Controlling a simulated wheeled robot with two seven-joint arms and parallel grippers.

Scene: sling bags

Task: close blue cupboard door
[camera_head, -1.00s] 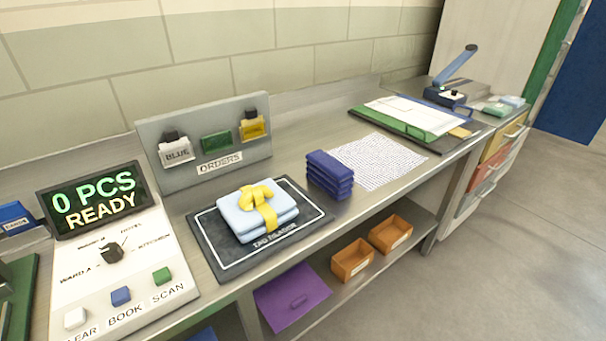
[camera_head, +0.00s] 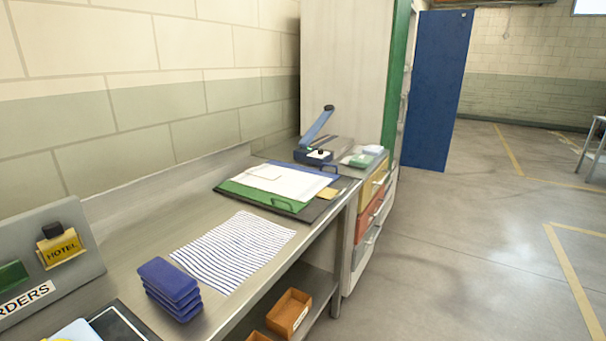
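The blue cupboard door (camera_head: 438,92) is a tall flat panel at the upper right of the head view. It stands swung open, out from the cupboard. The cupboard (camera_head: 345,70) is a tall pale cabinet beyond the far end of the bench, with a green front edge or second door (camera_head: 397,75) beside the opening. The inside of the cupboard is mostly hidden from this angle. Neither of my grippers is in view.

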